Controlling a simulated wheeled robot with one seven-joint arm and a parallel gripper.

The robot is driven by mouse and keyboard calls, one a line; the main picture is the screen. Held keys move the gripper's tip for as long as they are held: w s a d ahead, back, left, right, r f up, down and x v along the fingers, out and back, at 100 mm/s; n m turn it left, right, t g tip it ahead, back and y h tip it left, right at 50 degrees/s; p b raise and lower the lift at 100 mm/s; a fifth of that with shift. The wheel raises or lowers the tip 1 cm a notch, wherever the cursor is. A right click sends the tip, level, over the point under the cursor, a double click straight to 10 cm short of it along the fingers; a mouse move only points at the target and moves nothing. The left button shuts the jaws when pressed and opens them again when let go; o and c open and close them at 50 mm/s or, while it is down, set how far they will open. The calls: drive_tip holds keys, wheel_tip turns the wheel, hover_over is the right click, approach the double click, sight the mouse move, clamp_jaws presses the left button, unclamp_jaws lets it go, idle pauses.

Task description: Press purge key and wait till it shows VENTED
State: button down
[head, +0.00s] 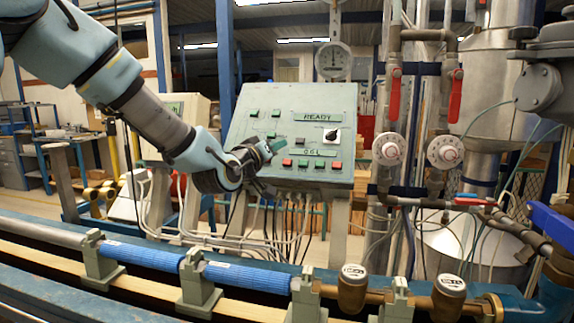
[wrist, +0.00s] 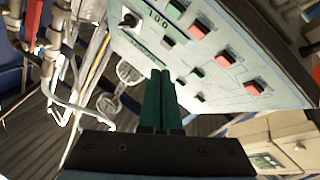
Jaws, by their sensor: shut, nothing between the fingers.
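The grey-green control panel (head: 345,165) stands at the centre of the head view, its face tilted back. Its upper display (head: 318,117) reads READY; a lower display (head: 313,151) shows characters too small to read surely. Several green, red and dark keys and a black knob (head: 331,135) are on the face. I cannot read which key is purge. My gripper (head: 279,145) is shut and empty, with its green fingers in front of the panel's left-middle part. In the wrist view the shut fingers (wrist: 161,75) overlap the panel's edge (wrist: 125,48); contact with a key cannot be told.
Right of the panel are pipes with red-handled valves (head: 394,97) and round gauges (head: 388,149). A dial (head: 333,60) stands above the panel. Cables hang below it. A blue pipe run (head: 245,276) with meters (head: 352,287) crosses the front.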

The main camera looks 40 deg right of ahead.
sight(284, 160)
drive_tip(key=shift+w+d+f+b, duration=0.45)
drive_tip(key=shift+d+f, duration=0.25)
drive_tip(key=shift+f, duration=0.05)
drive_tip(key=shift+w+d+f+b, duration=0.4)
drive_tip(key=shift+w+d+f, duration=0.05)
drive_tip(key=shift+d+f, duration=0.25)
drive_tip(key=shift+w+d+f+b, duration=0.45)
drive_tip(key=shift+d+f, duration=0.2)
drive_tip(key=shift+f, duration=0.1)
idle(0.5)
drive_tip(key=shift+w+d+f+b, duration=0.15)
drive_tip(key=shift+d+f+b, duration=0.15)
drive_tip(key=shift+b, duration=0.25)
drive_tip(key=shift+w+d+f+b, duration=0.15)
drive_tip(key=shift+f+b, duration=0.1)
drive_tip(key=shift+b, duration=0.1)
idle(0.4)
drive_tip(key=shift+r, duration=0.1)
idle(0.3)
drive_tip(key=shift+s+a+r, duration=0.3)
drive_tip(key=shift+a+r, duration=0.15)
drive_tip(key=shift+a, duration=0.05)
